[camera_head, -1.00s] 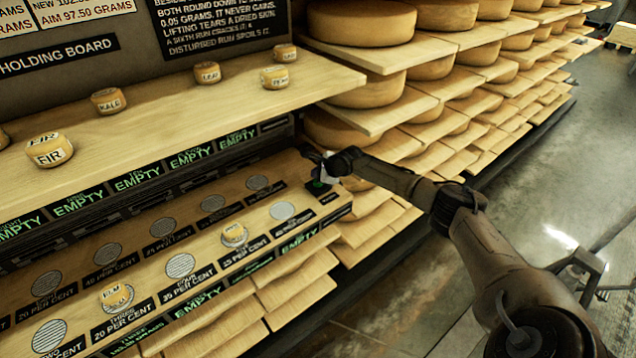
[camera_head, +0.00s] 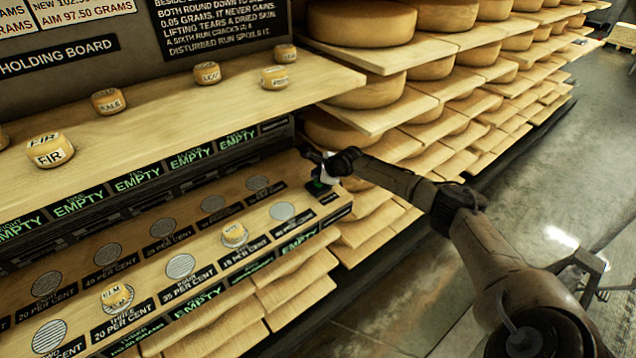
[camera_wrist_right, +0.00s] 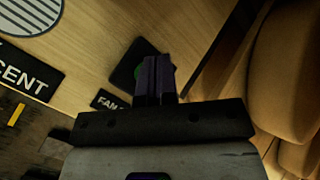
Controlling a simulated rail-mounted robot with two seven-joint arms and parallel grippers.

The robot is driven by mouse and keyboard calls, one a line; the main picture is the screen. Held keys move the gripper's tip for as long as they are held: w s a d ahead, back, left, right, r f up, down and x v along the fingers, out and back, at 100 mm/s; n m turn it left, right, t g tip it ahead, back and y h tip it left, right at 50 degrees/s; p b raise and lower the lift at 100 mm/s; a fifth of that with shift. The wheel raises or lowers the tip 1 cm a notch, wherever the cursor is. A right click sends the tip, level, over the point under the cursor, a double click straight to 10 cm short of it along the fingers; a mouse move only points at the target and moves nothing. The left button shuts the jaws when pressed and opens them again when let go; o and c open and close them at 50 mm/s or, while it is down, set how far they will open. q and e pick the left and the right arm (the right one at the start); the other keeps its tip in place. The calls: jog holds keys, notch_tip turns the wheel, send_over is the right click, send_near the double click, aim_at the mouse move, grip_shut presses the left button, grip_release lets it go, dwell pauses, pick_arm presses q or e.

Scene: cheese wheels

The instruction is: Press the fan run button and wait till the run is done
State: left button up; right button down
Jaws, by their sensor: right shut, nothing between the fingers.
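The fan run button is a green cap on a dark square base (camera_wrist_right: 128,68) at the right end of the lower board. In the head view its green part (camera_head: 318,186) shows just under my right gripper (camera_head: 317,176). In the right wrist view my right gripper (camera_wrist_right: 155,62) is shut and empty, with its fingertips over the base. The fingers hide most of the button, so I cannot tell whether it is pressed down. A label (camera_wrist_right: 108,100) beginning "FAN" lies beside the base. My left gripper is not in view.
The lower board (camera_head: 205,248) has round vents with per cent labels. Small cheeses marked ELM (camera_head: 115,295) and another (camera_head: 234,234) sit on two of them. The upper holding board (camera_head: 180,105) carries several small cheeses. Racks of large wheels (camera_head: 365,90) stand right.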

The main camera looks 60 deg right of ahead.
dwell(0.7)
jog(key=shift+f+p, duration=0.25)
jog(key=shift+p, duration=0.15)
jog(key=shift+f, duration=0.2)
